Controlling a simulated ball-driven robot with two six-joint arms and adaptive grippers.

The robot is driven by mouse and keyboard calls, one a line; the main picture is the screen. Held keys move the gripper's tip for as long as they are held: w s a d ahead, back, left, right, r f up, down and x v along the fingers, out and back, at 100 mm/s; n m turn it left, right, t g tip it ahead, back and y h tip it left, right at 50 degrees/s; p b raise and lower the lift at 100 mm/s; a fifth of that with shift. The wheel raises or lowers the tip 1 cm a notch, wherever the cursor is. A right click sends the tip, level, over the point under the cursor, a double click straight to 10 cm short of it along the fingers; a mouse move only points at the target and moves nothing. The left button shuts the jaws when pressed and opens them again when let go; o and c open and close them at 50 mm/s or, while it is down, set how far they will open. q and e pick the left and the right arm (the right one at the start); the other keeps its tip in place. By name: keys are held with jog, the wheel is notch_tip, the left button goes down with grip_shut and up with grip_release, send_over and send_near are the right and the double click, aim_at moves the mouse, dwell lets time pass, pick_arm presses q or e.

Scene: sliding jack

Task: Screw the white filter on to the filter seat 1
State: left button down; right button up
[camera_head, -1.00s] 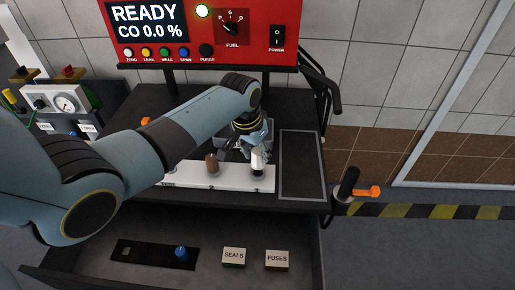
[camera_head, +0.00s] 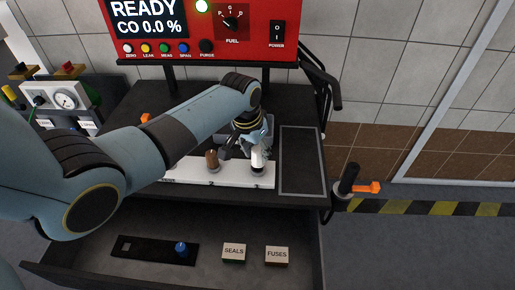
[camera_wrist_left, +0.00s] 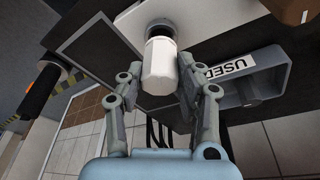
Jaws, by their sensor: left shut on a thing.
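The white filter (camera_head: 257,157) stands upright at the right end of the white strip (camera_head: 190,173), over a dark round seat (camera_wrist_left: 160,28). In the left wrist view the filter (camera_wrist_left: 160,68) is between the two fingers, its dark-collared end at the seat. How far it is threaded in cannot be told. My left gripper (camera_head: 250,150) is shut on the filter from above. A brown filter (camera_head: 212,160) stands on the strip to its left. The numbers on the strip are too small to read. My right gripper is not in view.
A grey bin labelled USED (camera_wrist_left: 245,82) is close beside the gripper. A grey-bordered dark mat (camera_head: 302,165) lies right of the strip. The open drawer below holds a blue-topped part (camera_head: 181,248), a SEALS box (camera_head: 234,252) and a FUSES box (camera_head: 277,255). The red analyser panel (camera_head: 180,57) rises behind.

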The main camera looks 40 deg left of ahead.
pick_arm(q)
jog(key=shift+r+p, duration=0.1)
jog(key=shift+p, duration=0.4)
dwell(0.9)
jog(key=shift+s+b+x, duration=0.25)
jog(key=shift+b+x, duration=0.4)
jog(key=shift+x, duration=0.3)
dwell(0.4)
jog(key=m+h, duration=0.1)
jog(key=m, duration=0.3)
jog(key=shift+a+m, duration=0.1)
jog(key=shift+m, duration=0.2)
jog(key=m+g+h, duration=0.1)
jog(key=m, duration=0.3)
jog(key=shift+m, duration=0.4)
jog(key=m+g, duration=0.1)
jog(key=m, duration=0.5)
jog(key=shift+w+m+g+h, duration=0.1)
jog(key=shift+m+g+h, duration=0.2)
jog(key=shift+m+g, duration=0.1)
jog(key=m+g, duration=0.1)
jog(key=m, duration=0.4)
jog(key=shift+m, duration=0.3)
jog(key=c, duration=0.8)
grip_release()
jog(key=shift+w, duration=0.1)
